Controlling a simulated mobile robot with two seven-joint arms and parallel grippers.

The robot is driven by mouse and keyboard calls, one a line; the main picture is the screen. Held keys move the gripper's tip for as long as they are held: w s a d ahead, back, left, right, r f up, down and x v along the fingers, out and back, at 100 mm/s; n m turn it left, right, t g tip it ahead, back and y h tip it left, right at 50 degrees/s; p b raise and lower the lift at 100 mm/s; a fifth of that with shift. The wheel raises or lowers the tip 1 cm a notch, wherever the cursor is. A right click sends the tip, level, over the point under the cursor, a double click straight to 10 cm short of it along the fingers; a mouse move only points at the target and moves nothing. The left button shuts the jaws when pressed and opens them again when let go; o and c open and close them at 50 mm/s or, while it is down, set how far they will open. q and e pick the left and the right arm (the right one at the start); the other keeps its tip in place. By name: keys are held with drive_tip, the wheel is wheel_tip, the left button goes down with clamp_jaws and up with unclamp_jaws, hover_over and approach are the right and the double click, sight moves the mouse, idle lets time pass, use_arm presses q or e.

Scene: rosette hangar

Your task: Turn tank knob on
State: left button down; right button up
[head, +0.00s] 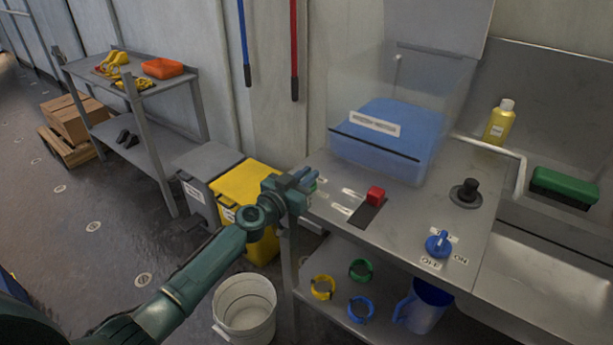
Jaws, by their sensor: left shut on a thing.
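The blue tank knob (437,243) sits on the metal counter, with OFF and ON labels beside its base. No gripper touches it. The clear tank (378,135) with blue contents stands behind it at the back of the counter. My left gripper (307,181) is at the counter's left edge, well to the left of the knob. It is shut on a small green piece (313,187), mostly hidden by the fingers. My right gripper is out of view.
Coloured rings and a blue jug (427,305) sit below.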

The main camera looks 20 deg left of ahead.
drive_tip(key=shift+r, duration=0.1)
use_arm(q)
drive_tip(key=n+y+p, duration=0.1)
drive_tip(key=p, duration=0.1)
drive_tip(key=n+y+p, duration=0.1)
drive_tip(key=y+p, duration=0.1)
drive_tip(key=shift+r+t+y, duration=0.3)
drive_tip(key=shift+r+t, duration=0.05)
drive_tip(key=shift+t, duration=0.05)
drive_tip(key=shift+n+y+p, duration=1)
drive_tip(key=shift+y+p, duration=0.1)
drive_tip(key=shift+p, duration=0.15)
drive_tip(key=n+y+p, duration=0.1)
drive_tip(key=y, duration=0.1)
drive_tip(key=shift+f+y, duration=0.1)
drive_tip(key=shift+y, duration=0.2)
drive_tip(key=shift+f+n+y+p, duration=0.15)
drive_tip(key=shift+n+y+p, duration=0.4)
drive_tip(key=shift+n+y, duration=0.7)
drive_tip(key=shift+g+y, duration=0.25)
drive_tip(key=shift+g, duration=0.05)
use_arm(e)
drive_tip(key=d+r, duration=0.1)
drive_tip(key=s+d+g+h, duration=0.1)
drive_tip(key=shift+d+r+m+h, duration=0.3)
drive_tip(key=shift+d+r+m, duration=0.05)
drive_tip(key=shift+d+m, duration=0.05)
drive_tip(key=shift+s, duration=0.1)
